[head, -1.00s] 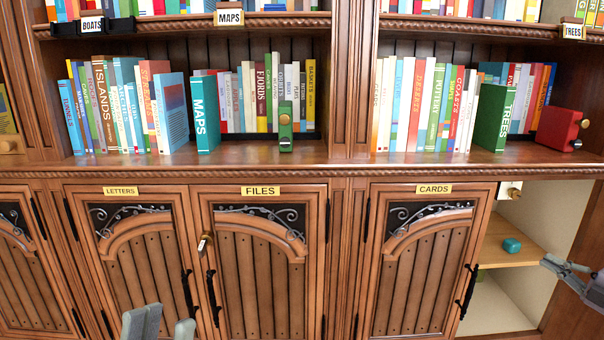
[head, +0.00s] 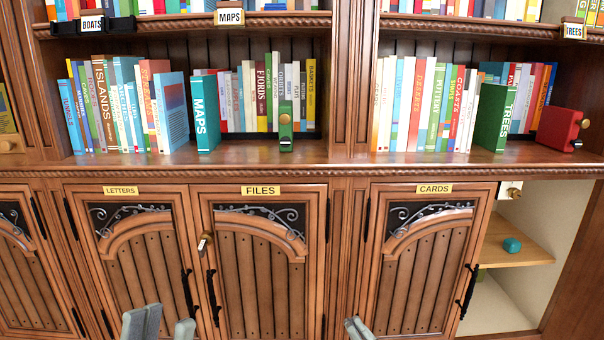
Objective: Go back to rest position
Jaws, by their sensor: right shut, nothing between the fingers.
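My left gripper (head: 163,325) is at the bottom of the head view, in front of the lower part of the LETTERS door (head: 140,265). Its two grey fingers stand apart with a gap between them, and nothing shows in the gap. My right gripper (head: 357,327) is at the bottom edge, right of the FILES door (head: 262,265). Only its fingertips show; they are close together and hold nothing.
Above, books, a green box (head: 286,125) and a red box (head: 560,130) stand on the ledge (head: 270,153).

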